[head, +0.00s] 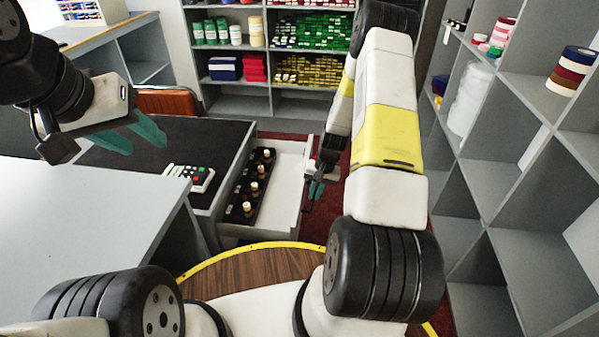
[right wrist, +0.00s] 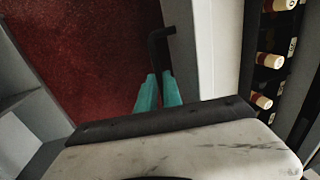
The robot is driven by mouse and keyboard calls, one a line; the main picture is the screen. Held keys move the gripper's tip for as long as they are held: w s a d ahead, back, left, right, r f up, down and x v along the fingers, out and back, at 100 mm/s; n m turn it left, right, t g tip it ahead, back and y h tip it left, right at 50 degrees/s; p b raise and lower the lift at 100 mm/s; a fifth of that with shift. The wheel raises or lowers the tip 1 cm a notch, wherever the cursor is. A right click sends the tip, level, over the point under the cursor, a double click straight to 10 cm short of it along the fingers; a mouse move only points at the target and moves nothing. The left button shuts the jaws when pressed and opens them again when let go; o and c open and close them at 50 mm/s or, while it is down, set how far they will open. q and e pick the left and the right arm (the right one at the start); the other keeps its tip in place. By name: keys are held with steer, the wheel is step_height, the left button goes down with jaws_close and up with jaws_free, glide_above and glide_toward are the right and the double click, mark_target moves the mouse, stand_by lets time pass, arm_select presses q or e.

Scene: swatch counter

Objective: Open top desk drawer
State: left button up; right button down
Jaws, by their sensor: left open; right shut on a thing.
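The desk (head: 140,150) has a dark top. Its top drawer (head: 287,190) stands pulled well out to the right, with its light interior showing. My right gripper (head: 317,189) is at the drawer's outer front. In the right wrist view my teal fingers (right wrist: 158,92) are closed together on the black drawer handle (right wrist: 157,36), beside the grey drawer front (right wrist: 182,45). Part of the handle is hidden between the fingers. My left gripper (head: 142,142) is open and empty, above the desk at the left, apart from the drawer.
A remote-like device (head: 189,177) rests on the desk. A light counter (head: 80,220) is at the left, tall shelving (head: 500,170) at the right. Red carpet (right wrist: 80,55) lies beyond the drawer front.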

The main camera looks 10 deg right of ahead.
steer(key=c, duration=1.5)
jaws_free()
step_height(320, 180, up, 8)
steer(key=d, duration=0.1)
steer(key=shift+s+d+f, duration=0.15)
steer(key=shift+s+d, duration=0.05)
steer(key=shift+s, duration=0.05)
